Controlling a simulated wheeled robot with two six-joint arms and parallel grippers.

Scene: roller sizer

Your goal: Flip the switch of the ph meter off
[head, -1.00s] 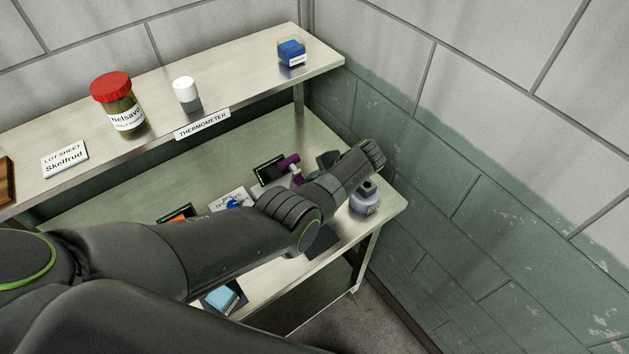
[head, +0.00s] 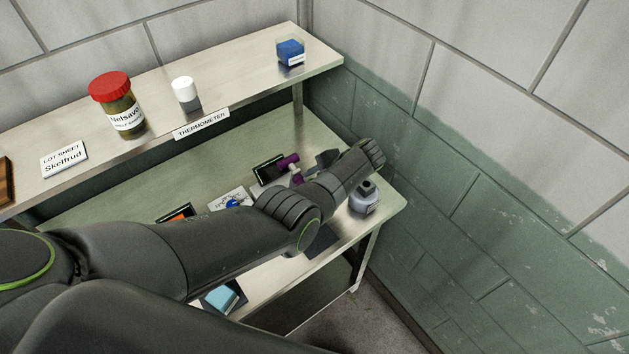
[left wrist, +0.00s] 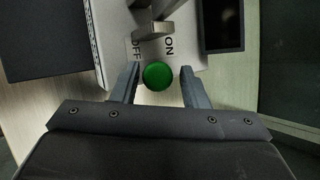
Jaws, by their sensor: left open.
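In the left wrist view, a pale device panel (left wrist: 113,49) carries the printed words OFF and ON side by side. A metallic switch lever (left wrist: 154,30) stands at these words, and its upper part runs out of the top of the picture. A round green button or lamp (left wrist: 157,76) lies below the lever. My left gripper (left wrist: 161,69) is open, with one finger on each side of the green round part and its tips just short of the lever. In the head view my left gripper (head: 327,159) is over the bench, and my arm hides most of the device. My right gripper is not seen.
A purple-ended item (head: 288,160) and a dark-screened device (head: 268,169) lie behind the arm. The upper shelf (head: 237,92) holds a red-lidded jar (head: 115,103), a white-capped vial (head: 184,90) and a blue box (head: 290,51).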

